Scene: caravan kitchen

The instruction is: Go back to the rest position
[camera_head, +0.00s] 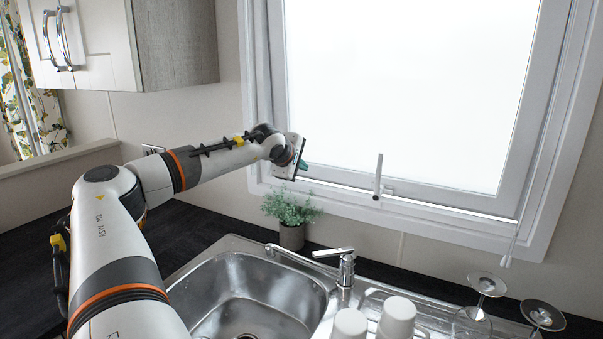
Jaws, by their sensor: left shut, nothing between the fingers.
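My left arm comes in from the lower left and bends toward the window. My left gripper (300,162) is at the lower left corner of the window frame (262,100), above the potted plant. It is seen mostly from behind; its fingers are small and partly hidden, and no object shows in it. I cannot tell whether it touches the frame. My right gripper is out of view.
A metal sink (322,290) with a tap (346,268) lies below. Upturned white cups (398,318) and glasses (484,284) stand at its right. A potted plant (291,236) stands behind it. A wall cupboard (110,45) hangs upper left. Dark worktop (200,228) is clear behind my arm.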

